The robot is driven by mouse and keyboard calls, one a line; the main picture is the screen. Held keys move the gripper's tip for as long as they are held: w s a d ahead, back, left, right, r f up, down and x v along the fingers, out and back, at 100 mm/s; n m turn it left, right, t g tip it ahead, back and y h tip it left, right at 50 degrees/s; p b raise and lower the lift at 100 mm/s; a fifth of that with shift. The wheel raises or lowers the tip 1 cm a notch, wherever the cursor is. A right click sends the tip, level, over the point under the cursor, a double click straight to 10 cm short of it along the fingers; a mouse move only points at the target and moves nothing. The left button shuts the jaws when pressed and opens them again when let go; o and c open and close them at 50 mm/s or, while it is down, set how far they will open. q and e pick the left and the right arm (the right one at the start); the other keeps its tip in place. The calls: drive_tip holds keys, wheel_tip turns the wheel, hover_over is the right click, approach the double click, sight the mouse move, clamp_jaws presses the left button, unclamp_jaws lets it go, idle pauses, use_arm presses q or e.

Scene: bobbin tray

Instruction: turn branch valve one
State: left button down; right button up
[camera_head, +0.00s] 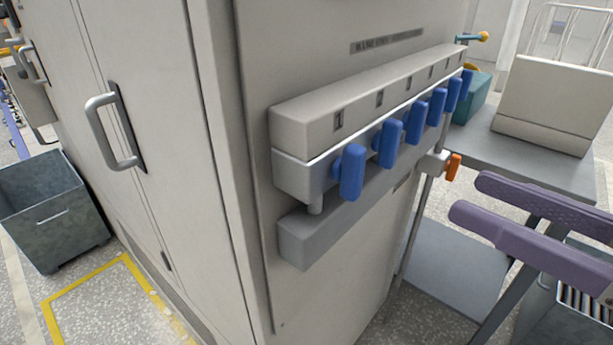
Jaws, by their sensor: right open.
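A grey manifold (372,98) is mounted on the side of a pale cabinet, with numbered labels along its front. Branch valve one (351,172) is the nearest blue lever, below the label "1" (339,121). Its lever points roughly downward, like the other blue levers. My right gripper (468,198) shows at the right edge as two purple fingers, spread apart with nothing between them. It is to the right of valve one, clear of it and of the other levers. My left gripper is not in view.
Several more blue levers (390,143) run along the manifold behind valve one. An orange handle (453,167) is on a pipe below its far end. A grey bench (540,155) holds a beige box (557,100). A grey bin (50,205) stands at left.

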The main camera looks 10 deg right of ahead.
sight(362, 172)
drive_tip(key=shift+n+g+y, duration=0.3)
drive_tip(key=shift+n+y, duration=0.2)
drive_tip(key=shift+y, duration=0.3)
drive_tip(key=x, duration=0.3)
drive_tip(key=f+x, duration=0.1)
drive_tip(key=x, duration=0.2)
drive_tip(key=b+x, duration=0.1)
drive_tip(key=x, duration=0.3)
drive_tip(key=shift+s+a+f, duration=0.15)
drive_tip(key=shift+a+f, duration=0.2)
drive_tip(key=shift+c, duration=0.2)
clamp_jaws()
